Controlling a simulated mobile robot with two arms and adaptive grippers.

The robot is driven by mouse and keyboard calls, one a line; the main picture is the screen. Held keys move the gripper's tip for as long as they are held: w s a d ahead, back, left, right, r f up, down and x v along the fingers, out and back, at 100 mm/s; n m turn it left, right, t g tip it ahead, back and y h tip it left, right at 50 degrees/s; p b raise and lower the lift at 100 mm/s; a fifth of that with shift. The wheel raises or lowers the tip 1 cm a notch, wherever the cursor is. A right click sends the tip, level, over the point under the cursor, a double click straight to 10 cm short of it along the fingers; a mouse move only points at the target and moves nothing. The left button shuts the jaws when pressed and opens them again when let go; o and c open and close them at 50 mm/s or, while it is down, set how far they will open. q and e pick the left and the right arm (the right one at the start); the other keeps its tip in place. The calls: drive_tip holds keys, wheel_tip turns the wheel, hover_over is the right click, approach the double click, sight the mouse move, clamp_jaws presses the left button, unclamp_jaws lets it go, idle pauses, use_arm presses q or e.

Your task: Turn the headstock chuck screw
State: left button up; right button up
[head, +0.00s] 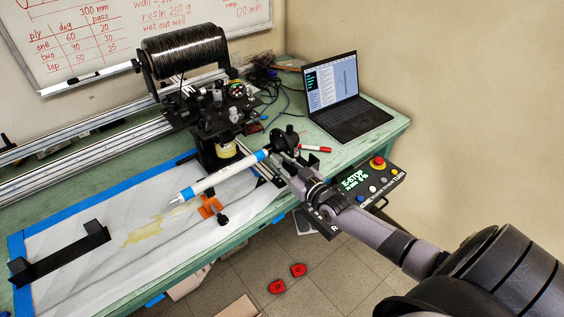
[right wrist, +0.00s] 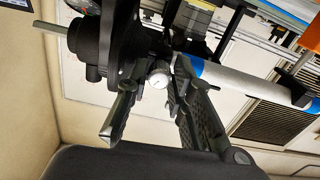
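The black headstock chuck (head: 285,140) holds the near end of a white tube with blue bands (head: 222,177). In the right wrist view the chuck (right wrist: 126,35) is at upper left and the tube (right wrist: 245,82) runs off to the right. A small round silver screw head (right wrist: 158,78) shows below the chuck. My right gripper (head: 284,165) is close to the chuck in the head view. In the right wrist view its fingers (right wrist: 156,82) are apart, one on each side of the screw head. I cannot tell whether they touch it. My left gripper is not in view.
A black tow spool (head: 186,50) stands above the winding carriage (head: 215,115). A laptop (head: 343,100), a red marker (head: 315,148) and a control box with an e-stop (head: 370,182) are near my right arm. An orange clamp (head: 209,207) sits below the tube.

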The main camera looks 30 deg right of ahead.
clamp_jaws()
drive_tip(key=shift+n, duration=0.3)
drive_tip(key=n+p, duration=0.1)
drive_tip(key=n, duration=0.5)
drive_tip(key=shift+n, duration=1.5)
drive_tip(key=shift+f, duration=0.1)
drive_tip(key=shift+o, duration=1.2)
unclamp_jaws()
